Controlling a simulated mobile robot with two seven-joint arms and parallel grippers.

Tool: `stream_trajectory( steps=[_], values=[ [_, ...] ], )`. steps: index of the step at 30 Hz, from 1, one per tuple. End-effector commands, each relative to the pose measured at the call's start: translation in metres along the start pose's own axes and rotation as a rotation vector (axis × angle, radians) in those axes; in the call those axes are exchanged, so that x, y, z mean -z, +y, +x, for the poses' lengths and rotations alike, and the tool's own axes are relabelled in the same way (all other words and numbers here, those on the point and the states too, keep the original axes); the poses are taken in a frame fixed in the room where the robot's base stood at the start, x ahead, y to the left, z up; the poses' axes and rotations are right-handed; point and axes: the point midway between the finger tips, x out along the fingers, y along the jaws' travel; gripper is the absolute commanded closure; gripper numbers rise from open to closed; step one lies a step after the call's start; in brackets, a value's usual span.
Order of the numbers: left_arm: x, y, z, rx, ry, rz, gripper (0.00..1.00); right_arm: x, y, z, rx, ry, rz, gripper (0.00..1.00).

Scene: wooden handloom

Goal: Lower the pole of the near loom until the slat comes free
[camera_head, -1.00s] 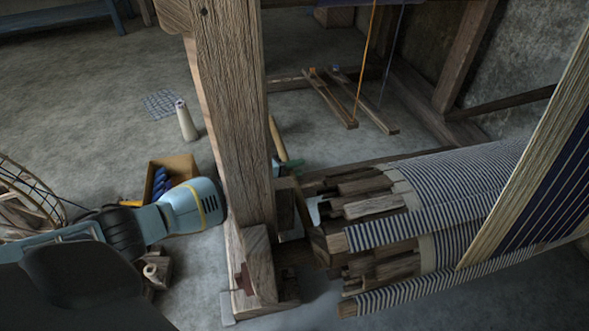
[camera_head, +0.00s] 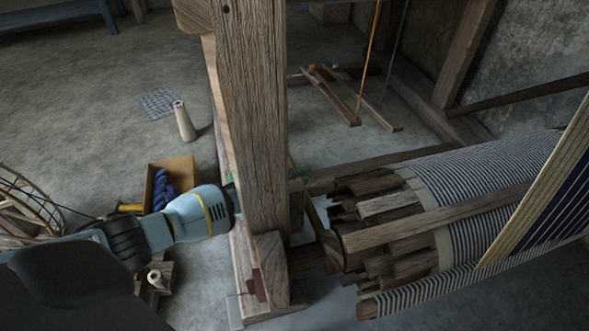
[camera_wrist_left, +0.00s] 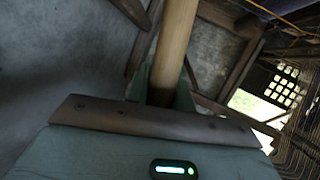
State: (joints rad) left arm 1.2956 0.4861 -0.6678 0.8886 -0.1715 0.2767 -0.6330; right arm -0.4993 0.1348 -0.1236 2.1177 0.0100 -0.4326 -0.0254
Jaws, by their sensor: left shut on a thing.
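My left arm comes in from the left in the head view, and its gripper is mostly hidden behind the loom's thick upright post (camera_head: 255,120). In the left wrist view my left gripper (camera_wrist_left: 163,78) is shut on the round light wooden pole (camera_wrist_left: 176,40), which runs up between the fingers. A long bare slat (camera_head: 440,217) lies across the cloth beam, over the striped cloth (camera_head: 480,170). My right gripper is not in view.
A box with blue yarn (camera_head: 170,168), a white cone (camera_head: 184,122) and a wicker basket (camera_head: 30,205) stand left of the post. Pale warp threads (camera_head: 530,200) slope up at the right. Two wooden treadles (camera_head: 350,95) lie behind the post.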

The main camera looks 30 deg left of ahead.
Motion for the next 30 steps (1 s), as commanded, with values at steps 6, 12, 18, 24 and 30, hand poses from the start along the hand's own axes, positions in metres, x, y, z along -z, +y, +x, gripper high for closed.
stream_trajectory(
  steps=[6, 12, 18, 24, 30],
  values=[
    [0.008, 0.023, 0.006, -0.033, 0.013, -0.064, 1.0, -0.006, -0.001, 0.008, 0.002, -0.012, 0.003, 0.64],
    [0.008, 0.025, 0.006, -0.037, 0.015, -0.078, 1.0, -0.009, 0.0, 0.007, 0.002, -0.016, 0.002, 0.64],
    [0.008, 0.024, 0.006, -0.036, 0.015, -0.08, 0.71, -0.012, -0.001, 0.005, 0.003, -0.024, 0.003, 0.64],
    [0.008, 0.024, 0.006, -0.036, 0.016, -0.079, 0.55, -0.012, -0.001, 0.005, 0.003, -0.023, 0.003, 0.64],
    [0.008, 0.024, 0.005, -0.035, 0.016, -0.079, 0.55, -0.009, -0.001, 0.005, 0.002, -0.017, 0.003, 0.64]
  ],
)
